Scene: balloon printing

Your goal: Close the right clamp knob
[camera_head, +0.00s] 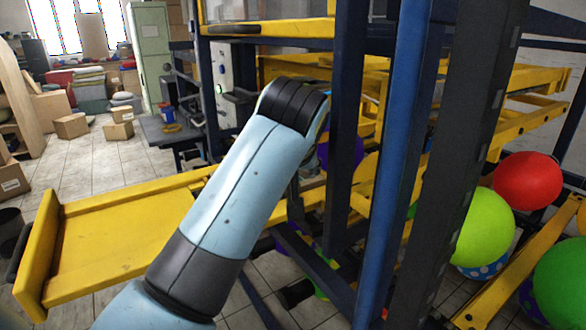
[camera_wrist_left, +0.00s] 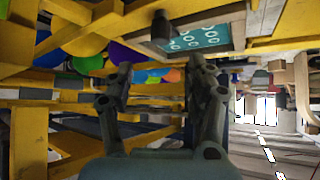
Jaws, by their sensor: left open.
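In the left wrist view, my left gripper (camera_wrist_left: 160,72) is open, its two dark fingers apart with nothing between them. A dark, knob-like cylinder (camera_wrist_left: 162,28) hangs at the yellow frame above and beyond the fingertips, apart from them. It may be the right clamp knob, but I cannot tell for sure. Beside it is a teal plate (camera_wrist_left: 200,38) with white ring marks. In the head view, my light blue left arm reaches from the bottom into the machine. Its wrist is by the blue posts, and the fingers are not clearly seen. My right gripper is in neither view.
A dark blue post (camera_head: 395,165) stands close to the right of my arm. A yellow side table (camera_head: 120,240) extends left. Balloons, including a red one (camera_head: 527,181) and a lime one (camera_head: 485,226), are at the right. Boxes (camera_head: 71,126) lie on the tiled floor far left.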

